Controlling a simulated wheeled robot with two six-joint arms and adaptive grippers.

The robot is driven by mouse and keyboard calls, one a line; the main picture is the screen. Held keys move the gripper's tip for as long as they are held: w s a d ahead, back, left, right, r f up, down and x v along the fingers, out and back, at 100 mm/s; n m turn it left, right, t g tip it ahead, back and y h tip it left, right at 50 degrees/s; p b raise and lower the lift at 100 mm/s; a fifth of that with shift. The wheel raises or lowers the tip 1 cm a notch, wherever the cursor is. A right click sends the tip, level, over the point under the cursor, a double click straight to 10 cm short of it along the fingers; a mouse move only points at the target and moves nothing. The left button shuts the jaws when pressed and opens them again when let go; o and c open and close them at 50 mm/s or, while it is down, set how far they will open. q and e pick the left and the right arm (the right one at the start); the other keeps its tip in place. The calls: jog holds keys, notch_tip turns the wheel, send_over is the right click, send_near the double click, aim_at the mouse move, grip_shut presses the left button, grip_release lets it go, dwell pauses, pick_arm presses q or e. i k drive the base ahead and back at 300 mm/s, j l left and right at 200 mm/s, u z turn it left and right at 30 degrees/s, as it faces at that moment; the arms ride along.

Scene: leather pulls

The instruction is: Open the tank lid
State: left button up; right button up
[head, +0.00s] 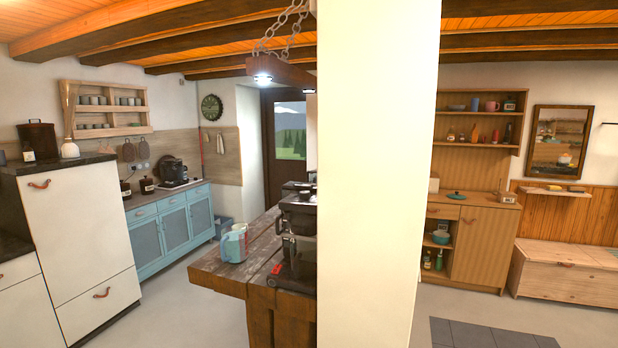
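I cannot make out a tank lid for certain. A dark machine, perhaps a coffee maker (299,222), stands on the wooden table (232,277), partly hidden by the white pillar. Another dark coffee machine (172,172) stands on the blue cabinet (170,226) at the left back. A dark lidded canister (38,138) stands on the tall white cabinet (82,225) at the left; its lid looks shut. Neither of my grippers is in view.
A wide white pillar (375,180) stands close in the middle and blocks the view behind it. A light blue jug (234,245) is near the table's left edge. A wooden cabinet (485,250) and a closed chest (562,277) stand right. Floor is open between.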

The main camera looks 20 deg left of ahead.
aim_at(291, 184)
jog(key=i+j, duration=0.15)
jog(key=j, duration=0.35)
jog(key=i+j, duration=0.2)
jog(key=j, duration=0.3)
jog(key=i+j+z, duration=0.1)
jog(key=j, duration=0.4)
jog(key=i+j, duration=0.2)
jog(key=j, duration=0.35)
jog(key=i+j, duration=0.15)
jog(key=j, duration=0.35)
jog(key=i+j, duration=0.15)
jog(key=j, duration=0.35)
jog(key=i+j+z, duration=0.1)
jog(key=j, duration=0.45)
jog(key=i+j, duration=0.15)
jog(key=j, duration=0.35)
